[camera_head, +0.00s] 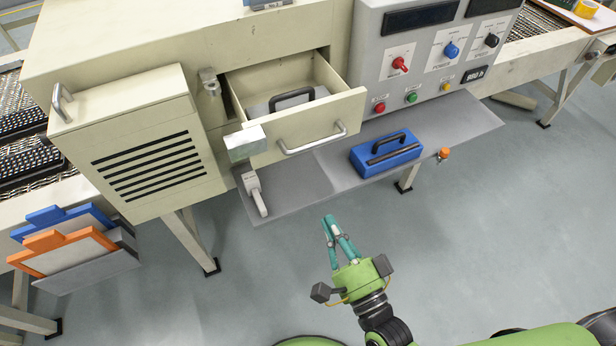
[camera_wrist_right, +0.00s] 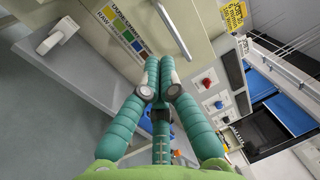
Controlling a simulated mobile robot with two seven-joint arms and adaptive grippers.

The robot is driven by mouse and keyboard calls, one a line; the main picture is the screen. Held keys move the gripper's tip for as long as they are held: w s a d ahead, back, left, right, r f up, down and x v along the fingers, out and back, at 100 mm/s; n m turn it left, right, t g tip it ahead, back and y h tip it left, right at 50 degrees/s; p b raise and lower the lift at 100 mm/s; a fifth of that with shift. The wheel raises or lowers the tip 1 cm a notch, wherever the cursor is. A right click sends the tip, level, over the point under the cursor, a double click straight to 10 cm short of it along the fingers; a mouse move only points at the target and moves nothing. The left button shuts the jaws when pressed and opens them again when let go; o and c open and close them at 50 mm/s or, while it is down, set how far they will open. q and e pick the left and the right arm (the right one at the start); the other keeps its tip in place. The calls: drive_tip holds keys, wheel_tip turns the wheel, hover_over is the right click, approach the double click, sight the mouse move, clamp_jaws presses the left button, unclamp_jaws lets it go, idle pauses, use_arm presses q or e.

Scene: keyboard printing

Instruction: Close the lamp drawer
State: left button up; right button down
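The lamp drawer (camera_head: 312,129) is a cream box pulled out from the cream machine, with its inside showing. A silver bar handle (camera_head: 312,139) is on its front. A grey plate with a black handle (camera_head: 292,98) lies inside. My right gripper (camera_head: 333,224) has teal fingers and is below and in front of the drawer, apart from it. In the right wrist view its fingertips (camera_wrist_right: 159,66) are together with nothing seen between them. A silver bar handle (camera_wrist_right: 171,28) on a cream surface shows just beyond them. My left gripper is not in view.
A grey shelf (camera_head: 300,190) under the drawer holds a blue block with a black handle (camera_head: 385,153) and a light grey tool (camera_head: 254,190). A pale metal block (camera_head: 245,143) sits at the drawer's left front corner. The control panel (camera_head: 425,65) stands right of the drawer. Open floor lies in front.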

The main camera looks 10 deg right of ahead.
use_arm(q)
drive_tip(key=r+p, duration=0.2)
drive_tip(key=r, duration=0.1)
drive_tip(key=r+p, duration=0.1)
drive_tip(key=p, duration=0.1)
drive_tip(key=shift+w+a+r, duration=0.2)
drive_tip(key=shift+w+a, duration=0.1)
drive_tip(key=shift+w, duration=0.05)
use_arm(e)
drive_tip(key=x, duration=1.4)
drive_tip(key=shift+f, duration=0.15)
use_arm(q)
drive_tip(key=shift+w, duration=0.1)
use_arm(e)
drive_tip(key=shift+a, duration=0.15)
